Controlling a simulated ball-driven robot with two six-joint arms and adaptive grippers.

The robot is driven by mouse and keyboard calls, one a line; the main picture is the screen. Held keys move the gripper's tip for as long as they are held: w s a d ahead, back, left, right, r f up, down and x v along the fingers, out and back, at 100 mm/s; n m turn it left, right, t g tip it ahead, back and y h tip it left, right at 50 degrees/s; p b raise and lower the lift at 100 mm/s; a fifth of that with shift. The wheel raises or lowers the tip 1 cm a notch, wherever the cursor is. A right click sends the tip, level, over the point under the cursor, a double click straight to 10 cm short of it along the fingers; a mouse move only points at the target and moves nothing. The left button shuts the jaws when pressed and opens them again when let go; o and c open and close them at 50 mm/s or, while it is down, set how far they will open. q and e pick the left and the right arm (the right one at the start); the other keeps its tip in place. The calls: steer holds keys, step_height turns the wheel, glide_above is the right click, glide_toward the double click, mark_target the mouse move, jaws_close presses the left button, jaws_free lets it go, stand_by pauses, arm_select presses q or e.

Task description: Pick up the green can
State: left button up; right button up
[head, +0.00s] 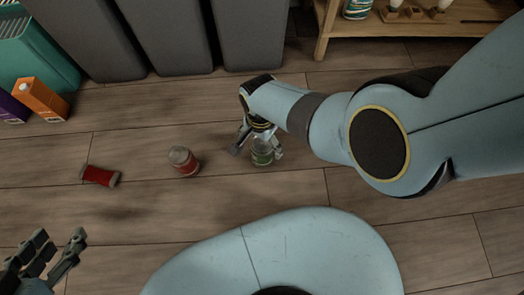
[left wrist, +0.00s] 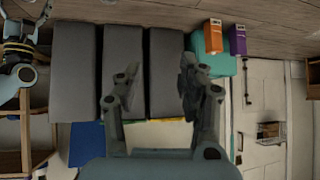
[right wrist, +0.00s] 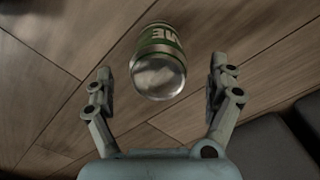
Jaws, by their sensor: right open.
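The green can (head: 262,153) stands on the wooden floor in the head view, right below my right gripper (head: 258,149). In the right wrist view the green can (right wrist: 158,60) shows its silvery end and green side with pale lettering, ahead of and between the fingers. My right gripper (right wrist: 160,88) is open, with a finger on each side and no clear contact. My left gripper (head: 58,258) is at the lower left of the head view, well away from the can. Its fingers are apart and empty in the left wrist view (left wrist: 155,90).
A red-and-silver can (head: 184,161) stands left of the green can. A red can (head: 99,176) lies farther left. An orange carton (head: 41,99) stands by a teal crate (head: 40,55).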

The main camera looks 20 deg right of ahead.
steer(key=shift+d+f+b, duration=0.1)
steer(key=shift+f+b, duration=0.7)
steer(key=shift+f, duration=0.3)
step_height(320, 180, down, 2)
steer(key=shift+b, duration=0.9)
steer(key=shift+f+b, duration=0.5)
steer(key=shift+f, duration=0.1)
arm_select(q)
steer(key=w+d+r+m+t+h, duration=0.1)
steer(key=w+r+t, duration=0.3)
steer(key=r, duration=0.3)
steer(key=w+d+r+t+h, duration=0.1)
steer(key=w+r+t, duration=0.4)
steer(key=r+t, duration=0.1)
steer(key=shift+r+m, duration=0.4)
steer(key=shift+r, duration=0.4)
arm_select(e)
steer(key=shift+c, duration=0.5)
steer(key=c, duration=0.7)
steer(key=shift+c, duration=0.2)
